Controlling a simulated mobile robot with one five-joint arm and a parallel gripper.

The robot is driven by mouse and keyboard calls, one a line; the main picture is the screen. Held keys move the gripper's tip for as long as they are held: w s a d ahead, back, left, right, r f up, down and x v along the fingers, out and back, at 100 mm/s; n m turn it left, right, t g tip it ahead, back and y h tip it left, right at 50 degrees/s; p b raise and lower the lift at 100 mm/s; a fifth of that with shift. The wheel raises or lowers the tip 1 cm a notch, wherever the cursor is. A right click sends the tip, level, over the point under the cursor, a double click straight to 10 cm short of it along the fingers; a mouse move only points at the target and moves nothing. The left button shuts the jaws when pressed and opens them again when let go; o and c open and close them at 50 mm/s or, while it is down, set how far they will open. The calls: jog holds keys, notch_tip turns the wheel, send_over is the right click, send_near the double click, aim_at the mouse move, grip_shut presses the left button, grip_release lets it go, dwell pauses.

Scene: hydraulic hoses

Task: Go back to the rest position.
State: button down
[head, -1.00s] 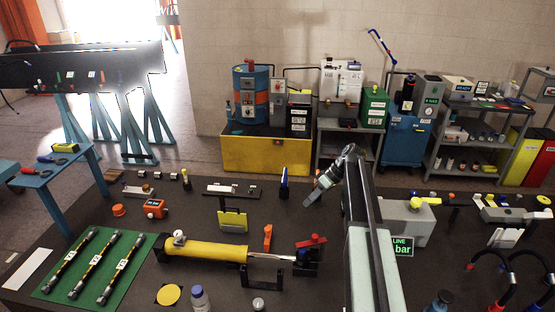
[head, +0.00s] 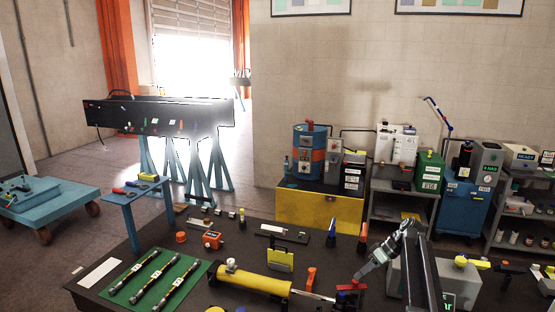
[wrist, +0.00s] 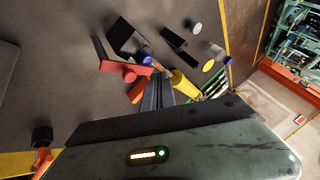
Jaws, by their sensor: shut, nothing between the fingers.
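My gripper (head: 360,275) is on the folded arm at the right of the head view, over the dark bench (head: 235,237). Its fingers (wrist: 158,92) point into the wrist view, together and empty. In the head view they appear just above the red handle (head: 350,288) by the yellow hand pump (head: 255,282). I cannot tell their height above it. The wrist view shows the red handle (wrist: 122,68) and yellow pump body (wrist: 185,86) beyond the fingertips.
A green mat (head: 145,288) with several hoses lies at the bench's left. A blue side table (head: 125,196) stands beyond it. A yellow bin (head: 300,212), blue cabinet (head: 462,205) and shelves stand behind. Floor on the left is open, with a blue cart (head: 30,195).

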jog(key=shift+n, duration=0.3)
jog(key=a, duration=0.1)
jog(key=a+f, duration=0.1)
jog(key=a, duration=0.1)
jog(key=w+a, duration=0.1)
jog(key=shift+a+f+b, duration=0.15)
jog(key=shift+f+b, duration=0.15)
jog(key=shift+f, duration=0.1)
jog(key=s+a+f+g+h+b, duration=0.2)
jog(key=s+a+f+b, duration=0.15)
jog(key=s+a, duration=0.6)
jog(key=s+d+f+m+t+h, duration=0.1)
jog(key=s+f+m+h, duration=0.4)
jog(key=s+m, duration=0.3)
jog(key=s, duration=0.3)
jog(key=shift+s+m, duration=0.3)
